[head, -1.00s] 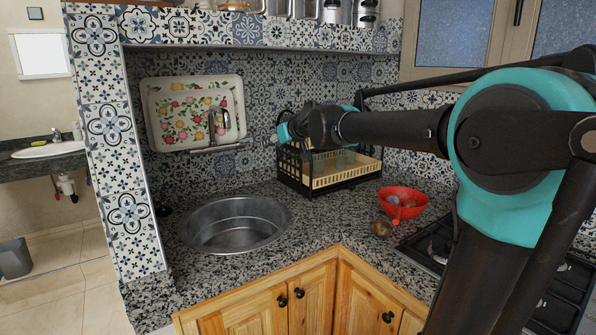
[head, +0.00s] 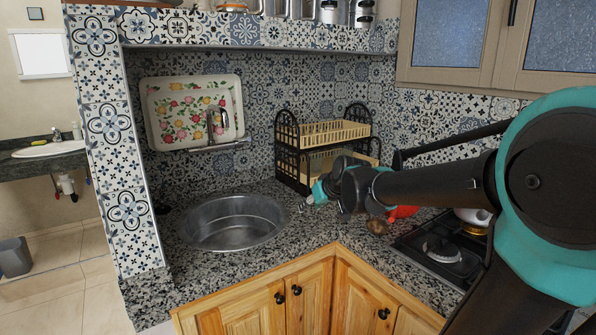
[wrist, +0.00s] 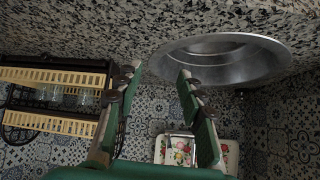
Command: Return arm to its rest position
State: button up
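My arm (head: 430,186) reaches in from the right over the counter in the head view. My gripper (head: 306,200) is at its far end, in front of the dish rack and right of the sink, and is small there. In the wrist view my gripper (wrist: 156,78) has its two green-and-dark fingers spread apart, with nothing between them. The arm is still stretched out, bent at the large teal joint on the right.
The dark two-tier dish rack (head: 288,135) stands behind my gripper. A round metal sink (head: 232,222) is to the left. A red bowl (head: 403,211), mostly hidden, a small brown round object (head: 377,227) and the stove (head: 440,252) lie near or below my arm.

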jog(key=s+d+f+m+g+h, duration=0.2)
jog(key=s+d+f, duration=0.5)
jog(key=s+f, duration=0.3)
jog(key=s+d+f+m+g+h, duration=0.2)
jog(key=s+d+f, duration=0.5)
jog(key=s+f, duration=0.3)
jog(key=s, duration=0.3)
jog(key=shift+s+d+f+m, duration=0.2)
jog(key=shift+d+m, duration=0.1)
jog(key=shift+d, duration=0.05)
